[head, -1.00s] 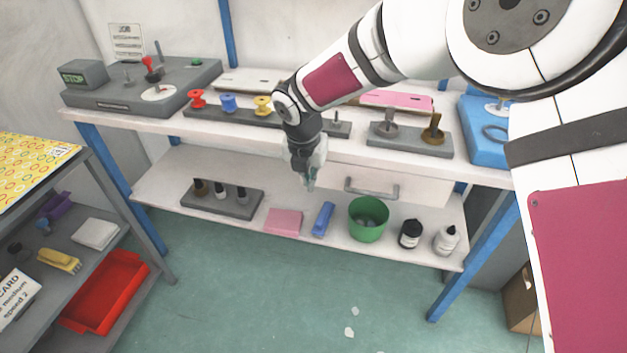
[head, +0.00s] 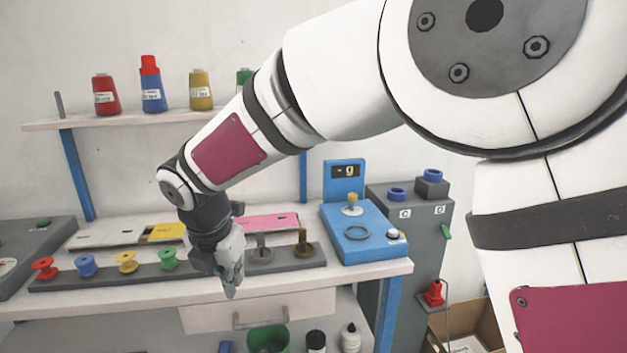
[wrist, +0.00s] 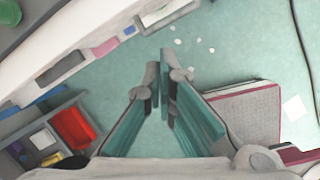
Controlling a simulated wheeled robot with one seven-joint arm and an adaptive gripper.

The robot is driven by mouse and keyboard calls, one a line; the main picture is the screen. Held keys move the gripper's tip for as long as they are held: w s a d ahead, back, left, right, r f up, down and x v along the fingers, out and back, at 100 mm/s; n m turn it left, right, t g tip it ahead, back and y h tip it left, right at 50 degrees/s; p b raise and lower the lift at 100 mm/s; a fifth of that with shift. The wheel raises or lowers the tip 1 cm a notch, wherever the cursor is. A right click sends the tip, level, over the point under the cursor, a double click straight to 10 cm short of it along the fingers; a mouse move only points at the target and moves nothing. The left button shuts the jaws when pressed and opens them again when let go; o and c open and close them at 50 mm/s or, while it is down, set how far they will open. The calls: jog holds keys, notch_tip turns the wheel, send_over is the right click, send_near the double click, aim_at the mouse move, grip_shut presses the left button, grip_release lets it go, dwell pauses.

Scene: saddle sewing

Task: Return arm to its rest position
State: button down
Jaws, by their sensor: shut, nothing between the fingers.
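My gripper (head: 231,278) hangs fingers-down in front of the workbench edge in the head view, near the drawer. In the wrist view the gripper (wrist: 164,112) has its fingertips together with nothing between them, above the green floor. My arm reaches in from the upper right of the head view, bent at the elbow, with the forearm sloping down to the left.
The workbench (head: 150,298) holds a row of coloured spools, a dark block with two posts (head: 285,258) and a blue device (head: 362,235). A shelf (head: 130,118) with thread cones is above. A grey cabinet (head: 425,215) and cardboard box (head: 470,325) stand right.

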jog(key=s+d+r+m+p, duration=0.2)
jog(key=s+d+r+m, duration=0.1)
jog(key=d+r+m, duration=0.4)
jog(key=s+d+r+m+h+p, duration=0.1)
jog(key=s+d+r+m, duration=0.25)
jog(key=d, duration=0.65)
jog(key=s+d+r+m+p, duration=0.2)
jog(key=s+d+r+m, duration=0.3)
jog(key=d, duration=0.3)
jog(key=s+d+r+m+p, duration=0.1)
jog(key=s+d+m, duration=0.4)
jog(key=s+m, duration=0.3)
jog(key=s+d+r+m+t+y+p, duration=0.1)
jog(key=s+d+m+p, duration=0.1)
jog(key=s+d+m, duration=0.4)
jog(key=s+m, duration=0.2)
jog(key=m, duration=0.1)
jog(key=shift+s+p, duration=0.25)
jog(key=shift+p, duration=0.05)
